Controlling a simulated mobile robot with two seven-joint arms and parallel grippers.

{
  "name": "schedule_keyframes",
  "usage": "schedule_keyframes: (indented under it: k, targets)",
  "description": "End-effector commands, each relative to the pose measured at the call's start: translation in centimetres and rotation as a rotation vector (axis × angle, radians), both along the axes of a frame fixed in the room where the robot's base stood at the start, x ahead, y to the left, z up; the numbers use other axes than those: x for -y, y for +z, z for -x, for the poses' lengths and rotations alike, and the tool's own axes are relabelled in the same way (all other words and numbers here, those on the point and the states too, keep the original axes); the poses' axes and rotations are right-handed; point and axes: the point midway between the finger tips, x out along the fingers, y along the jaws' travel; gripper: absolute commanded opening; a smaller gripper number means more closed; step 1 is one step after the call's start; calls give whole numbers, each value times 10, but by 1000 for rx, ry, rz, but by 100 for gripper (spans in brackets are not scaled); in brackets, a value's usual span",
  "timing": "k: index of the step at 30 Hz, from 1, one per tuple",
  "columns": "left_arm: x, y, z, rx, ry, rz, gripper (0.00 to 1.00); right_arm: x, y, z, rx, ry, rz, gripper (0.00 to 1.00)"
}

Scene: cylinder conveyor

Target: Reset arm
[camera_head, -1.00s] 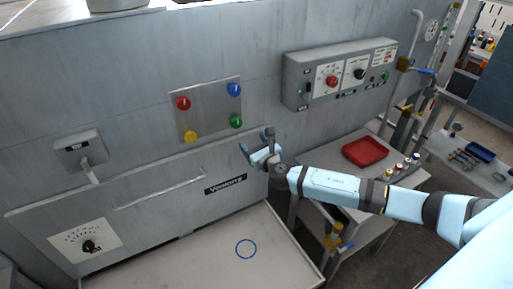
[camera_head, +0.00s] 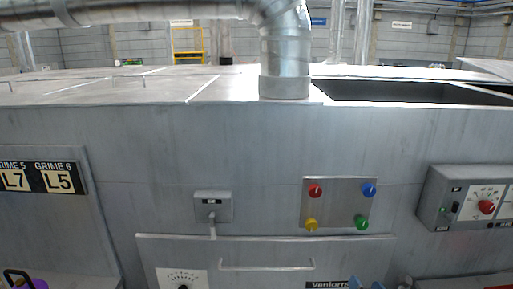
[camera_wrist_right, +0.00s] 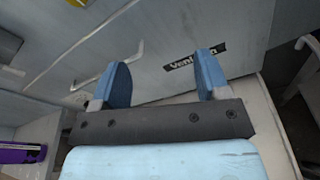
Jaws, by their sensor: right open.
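My right gripper (camera_wrist_right: 163,82) shows in the right wrist view with its two blue fingers apart and nothing between them. It faces the grey machine front, with the black name label (camera_wrist_right: 195,57) and a bar handle (camera_wrist_right: 122,68) beyond the fingers. In the head view only the blue tips of my right gripper (camera_head: 366,284) show at the bottom edge, below the button panel. My left gripper is in neither view.
The grey machine has a panel (camera_head: 338,203) with red, blue, yellow and green knobs. A control box (camera_head: 467,201) juts out at the right. A small switch box (camera_head: 213,206) sits above the long handle (camera_head: 267,267). A purple object (camera_wrist_right: 22,153) is at lower left in the wrist view.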

Motion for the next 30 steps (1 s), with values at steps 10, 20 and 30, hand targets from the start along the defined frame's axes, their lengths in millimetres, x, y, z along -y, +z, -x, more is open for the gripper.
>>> schedule_keyframes:
  k: [10,20,30]
  targets:
    - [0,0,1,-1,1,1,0,-107,-110,168,-400,-365,-1484,69]
    - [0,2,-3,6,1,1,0,-126,-131,274,-437,-862,-2403,69]
    - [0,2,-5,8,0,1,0,-125,-132,285,-420,-927,-2507,69]
